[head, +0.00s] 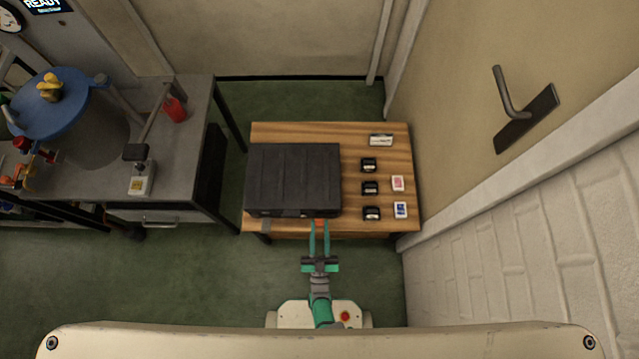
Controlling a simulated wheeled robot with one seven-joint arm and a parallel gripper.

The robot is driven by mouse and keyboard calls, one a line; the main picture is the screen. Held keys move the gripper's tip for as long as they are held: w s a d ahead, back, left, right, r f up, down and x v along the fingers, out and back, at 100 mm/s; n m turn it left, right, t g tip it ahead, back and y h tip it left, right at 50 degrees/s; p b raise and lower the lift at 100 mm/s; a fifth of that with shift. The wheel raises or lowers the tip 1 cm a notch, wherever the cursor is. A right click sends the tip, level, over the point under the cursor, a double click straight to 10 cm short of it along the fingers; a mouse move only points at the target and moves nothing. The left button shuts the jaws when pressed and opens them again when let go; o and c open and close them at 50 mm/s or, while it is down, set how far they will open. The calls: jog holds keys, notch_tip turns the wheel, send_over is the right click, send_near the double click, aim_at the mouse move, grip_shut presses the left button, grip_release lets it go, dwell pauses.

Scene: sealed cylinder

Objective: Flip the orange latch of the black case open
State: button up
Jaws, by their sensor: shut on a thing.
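The black case (293,175) lies closed on the left part of a wooden table, its front side facing me. The orange latch (320,221) shows as a small orange spot at the right of the case's front edge. My gripper (319,226) reaches forward from below, its two teal fingers close together at the latch. The fingers are shut on the orange latch and hide most of it. Whether the latch has turned is too small to tell.
The wooden table (385,145) also bears several small black and white items to the right of the case. A grey workbench (185,130) stands to the left. A door with a handle (510,95) and a white brick wall (530,230) close off the right. Green floor is free in front.

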jog(key=shift+s+d+t, duration=0.25)
jog(key=shift+s+t, duration=0.15)
dwell(0.3)
jog(key=o, duration=1)
jog(key=shift+o, duration=0.3)
jog(key=shift+a, duration=0.15)
jog(key=shift+f, duration=0.1)
jog(key=s, duration=1.3)
jog(key=shift+f, duration=0.15)
